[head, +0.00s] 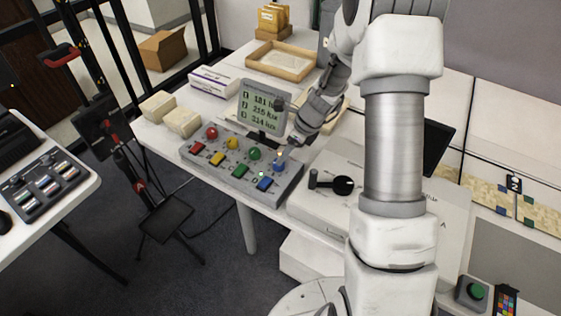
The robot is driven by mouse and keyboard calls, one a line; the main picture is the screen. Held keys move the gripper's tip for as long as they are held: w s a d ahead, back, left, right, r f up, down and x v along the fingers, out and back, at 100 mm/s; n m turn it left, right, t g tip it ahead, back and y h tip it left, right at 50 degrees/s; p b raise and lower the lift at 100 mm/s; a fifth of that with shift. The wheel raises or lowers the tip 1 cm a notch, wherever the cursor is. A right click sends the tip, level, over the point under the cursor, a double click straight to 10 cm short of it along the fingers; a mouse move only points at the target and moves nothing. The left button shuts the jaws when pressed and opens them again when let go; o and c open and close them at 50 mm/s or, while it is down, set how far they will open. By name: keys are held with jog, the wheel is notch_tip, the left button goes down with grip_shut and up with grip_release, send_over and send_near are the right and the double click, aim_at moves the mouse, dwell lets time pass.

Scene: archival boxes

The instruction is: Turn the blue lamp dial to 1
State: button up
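A grey control box (225,168) on the white table carries a row of round dials in red, yellow, green and blue, with a coloured square piece in front of each. The blue dial (278,168) is at the right end of the row, partly hidden by my gripper. My gripper (281,156) points down at the blue dial, at or just above it; I cannot tell whether they touch. The fingers are too small to tell if they are open or shut. The dial's pointer and markings are not readable. A grey display (262,106) behind shows three rows of readings.
Two beige blocks (183,121) and a white box (213,80) lie left of the display. A wooden tray (280,61) is behind. A white device with a black knob (343,186) stands right of the control box, near my arm.

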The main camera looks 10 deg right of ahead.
jog(key=x, duration=0.5)
jog(key=shift+w+a+f+b, duration=0.1)
jog(key=shift+a+f+b, duration=0.05)
jog(key=shift+f+b, duration=0.2)
grip_shut()
